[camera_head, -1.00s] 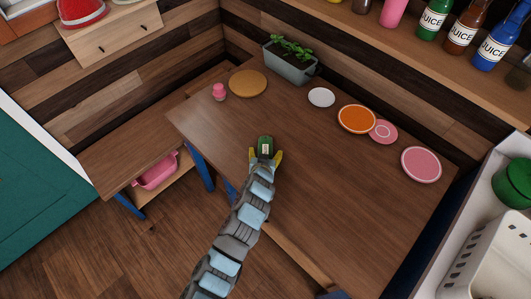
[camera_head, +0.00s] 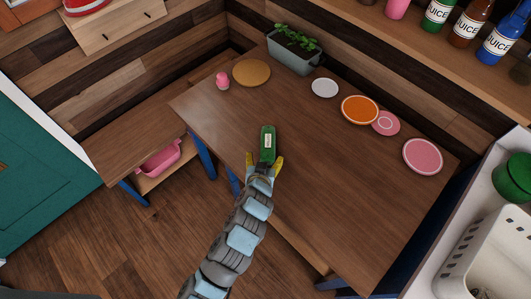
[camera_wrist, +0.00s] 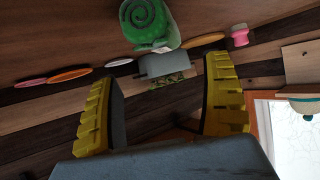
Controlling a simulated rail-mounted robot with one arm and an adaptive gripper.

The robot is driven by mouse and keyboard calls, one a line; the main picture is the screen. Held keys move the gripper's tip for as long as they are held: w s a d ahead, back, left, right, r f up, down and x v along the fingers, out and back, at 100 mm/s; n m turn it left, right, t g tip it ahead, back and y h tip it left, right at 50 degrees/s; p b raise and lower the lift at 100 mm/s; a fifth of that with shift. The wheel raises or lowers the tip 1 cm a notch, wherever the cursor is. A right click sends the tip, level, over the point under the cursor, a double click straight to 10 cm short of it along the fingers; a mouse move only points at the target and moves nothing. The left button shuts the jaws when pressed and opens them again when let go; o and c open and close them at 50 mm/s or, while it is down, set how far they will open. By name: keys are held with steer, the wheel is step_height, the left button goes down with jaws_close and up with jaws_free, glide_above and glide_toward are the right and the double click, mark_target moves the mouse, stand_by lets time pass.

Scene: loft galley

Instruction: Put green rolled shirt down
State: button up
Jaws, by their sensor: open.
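The green rolled shirt (camera_head: 268,143) lies on the wooden table (camera_head: 330,190), near its front edge, with a small pale label on top. My gripper (camera_head: 264,163) is open just in front of the shirt's near end. In the wrist view the shirt's spiral end (camera_wrist: 148,22) shows beyond and above the two yellow fingers of my gripper (camera_wrist: 160,105). The fingers are spread and nothing is between them.
Toward the back stand a planter (camera_head: 294,55), a tan round mat (camera_head: 252,72) and a pink item (camera_head: 222,80). A white plate (camera_head: 325,88), an orange plate (camera_head: 360,109) and pink plates (camera_head: 422,155) lie at the right. The table's middle is clear.

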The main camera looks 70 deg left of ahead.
steer(key=shift+s+d+r, duration=0.15)
steer(key=shift+s+d, duration=0.1)
steer(key=shift+d, duration=0.1)
